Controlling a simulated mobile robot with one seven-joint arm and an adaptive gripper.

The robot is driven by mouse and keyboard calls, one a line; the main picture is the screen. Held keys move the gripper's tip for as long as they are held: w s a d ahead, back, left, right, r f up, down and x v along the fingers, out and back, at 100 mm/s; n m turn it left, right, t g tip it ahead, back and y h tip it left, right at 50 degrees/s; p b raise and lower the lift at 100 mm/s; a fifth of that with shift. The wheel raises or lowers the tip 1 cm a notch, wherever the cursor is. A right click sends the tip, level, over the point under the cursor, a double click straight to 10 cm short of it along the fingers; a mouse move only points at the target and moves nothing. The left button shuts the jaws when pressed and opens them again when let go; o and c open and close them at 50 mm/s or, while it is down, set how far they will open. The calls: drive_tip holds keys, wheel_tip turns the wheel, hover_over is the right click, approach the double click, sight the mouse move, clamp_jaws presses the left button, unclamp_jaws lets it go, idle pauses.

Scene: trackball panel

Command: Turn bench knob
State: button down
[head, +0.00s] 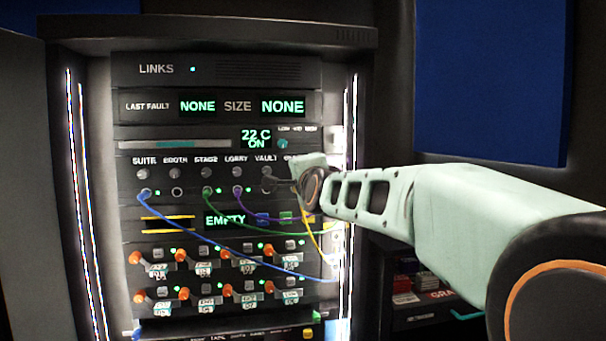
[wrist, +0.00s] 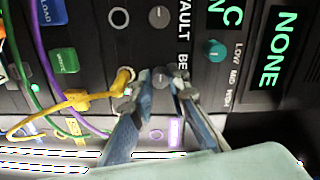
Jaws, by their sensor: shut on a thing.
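The bench knob (wrist: 160,79) is a small grey round knob under a label of which only "BE" shows in the wrist view. My gripper (wrist: 163,84) has its two blue-grey fingers on either side of the knob and is shut on it. The left finger stands between the knob and the yellow plug below the label row. In the head view my gripper (head: 306,178) reaches the right end of the knob row and hides the bench knob and most of its label. The knob's pointer angle cannot be made out.
The vault knob (wrist: 158,17) and a teal knob (wrist: 214,51) marked LOW, MID, HIGH are close by. A yellow cable (wrist: 75,101) is plugged in right beside my left finger. Blue (head: 210,247), green and purple cables hang across the panel. Orange-tipped switches (head: 182,255) sit lower.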

drive_tip(key=c, duration=1.8)
unclamp_jaws()
drive_tip(key=shift+c, duration=0.2)
drive_tip(key=shift+r+p, duration=0.1)
drive_tip(key=shift+p, duration=0.3)
